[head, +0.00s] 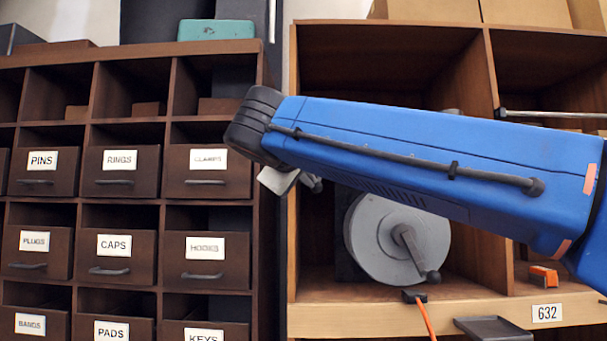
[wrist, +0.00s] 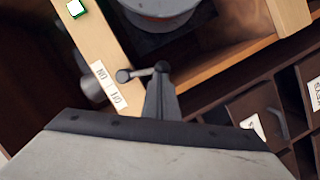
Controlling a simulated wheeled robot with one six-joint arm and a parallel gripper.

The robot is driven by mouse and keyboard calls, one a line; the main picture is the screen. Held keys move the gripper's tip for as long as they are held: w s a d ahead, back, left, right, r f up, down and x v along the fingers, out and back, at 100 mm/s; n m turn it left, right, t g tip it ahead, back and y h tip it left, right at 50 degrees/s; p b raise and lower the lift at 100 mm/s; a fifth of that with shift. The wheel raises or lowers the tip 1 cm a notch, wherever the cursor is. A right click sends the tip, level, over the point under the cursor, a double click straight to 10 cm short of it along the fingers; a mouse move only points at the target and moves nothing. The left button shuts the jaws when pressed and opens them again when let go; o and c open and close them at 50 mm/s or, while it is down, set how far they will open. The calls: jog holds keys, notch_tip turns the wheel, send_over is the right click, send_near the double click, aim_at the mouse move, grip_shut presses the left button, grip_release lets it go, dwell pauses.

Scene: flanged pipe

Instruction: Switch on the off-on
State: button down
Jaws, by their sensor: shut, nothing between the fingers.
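The off-on switch shows in the wrist view as a dark lever (wrist: 140,72) with rounded ends, by the pale wooden shelf post. A white off-on label (wrist: 108,84) is on that post, seen upside down. My gripper (wrist: 161,82) is shut and empty; its dark fingers rise from the bottom of the wrist view and overlap the lever's right end. I cannot tell whether they touch. In the head view my gripper (head: 278,180) is a grey piece below my wrist, left of a dark knob (head: 314,184). The switch's label is hidden there, and the lever's position is unclear.
A grey reel (head: 375,245) with a crank stands in the right shelf, behind my blue arm. Labelled drawers (head: 120,258) fill the left cabinet. A small green square (wrist: 75,8) is on the post. An orange cable (head: 427,320) hangs at the shelf's front edge.

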aim_at(321, 185)
jog(key=d+n, duration=0.1)
jog(key=n, duration=0.1)
jog(key=d+f+n+t+h, duration=0.1)
jog(key=n, duration=0.1)
jog(key=shift+d+f+n, duration=0.2)
jog(key=shift+d+n, duration=0.2)
jog(key=d+n, duration=0.1)
jog(key=n, duration=0.1)
jog(key=d+n+t, duration=0.1)
jog(key=d+n, duration=0.1)
jog(key=shift+s+d+r+n+t+h, duration=0.1)
jog(key=shift+r+n+t+h, duration=0.05)
jog(key=shift+n+t+h, duration=0.2)
jog(key=shift+d, duration=0.1)
dwell(0.4)
